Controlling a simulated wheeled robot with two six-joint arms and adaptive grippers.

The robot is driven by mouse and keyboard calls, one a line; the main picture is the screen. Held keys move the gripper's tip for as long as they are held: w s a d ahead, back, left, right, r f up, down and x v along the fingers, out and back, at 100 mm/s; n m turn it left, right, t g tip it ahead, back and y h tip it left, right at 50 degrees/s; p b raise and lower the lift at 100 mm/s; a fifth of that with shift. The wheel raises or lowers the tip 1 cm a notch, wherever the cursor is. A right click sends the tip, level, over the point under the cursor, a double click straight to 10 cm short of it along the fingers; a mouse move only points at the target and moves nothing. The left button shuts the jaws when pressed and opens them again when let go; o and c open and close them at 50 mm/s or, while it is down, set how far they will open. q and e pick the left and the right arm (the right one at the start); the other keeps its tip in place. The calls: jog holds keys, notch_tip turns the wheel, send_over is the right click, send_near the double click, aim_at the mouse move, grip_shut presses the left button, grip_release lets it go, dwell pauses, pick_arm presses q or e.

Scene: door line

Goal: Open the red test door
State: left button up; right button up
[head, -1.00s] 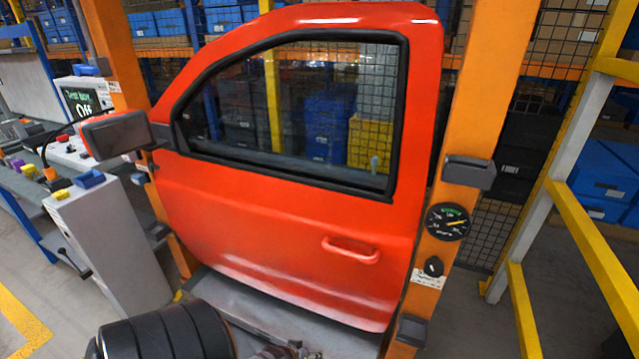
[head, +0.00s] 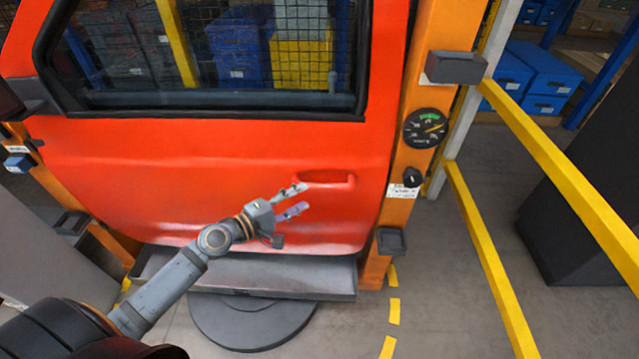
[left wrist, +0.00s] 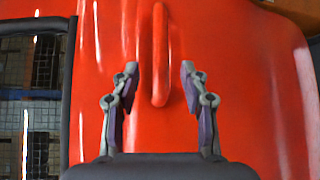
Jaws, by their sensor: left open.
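The red test door (head: 130,165) hangs in an orange frame and looks shut. Its red pull handle (head: 325,179) sits low on the right part of the panel. My left gripper (head: 300,199) is open just left of and below the handle in the head view. In the left wrist view the door (left wrist: 245,110) fills most of the picture. There the handle (left wrist: 160,55) runs lengthwise ahead of the gap between the open fingers of my left gripper (left wrist: 160,75). I see no contact with the handle. My right gripper is not in view.
The orange post (head: 400,130) right of the door carries a round gauge (head: 425,128), a black knob (head: 412,178) and dark brackets. Yellow rails (head: 560,160) stand farther right. A grey sill (head: 260,272) and a dark round base (head: 250,320) lie below the door.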

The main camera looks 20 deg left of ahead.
aim_at(318, 190)
pick_arm(q)
jog(key=p+x, duration=0.1)
jog(key=x, duration=0.7)
jog(key=shift+w+d, duration=0.15)
jog(key=shift+c, duration=0.2)
grip_shut()
jog(key=shift+f, duration=0.1)
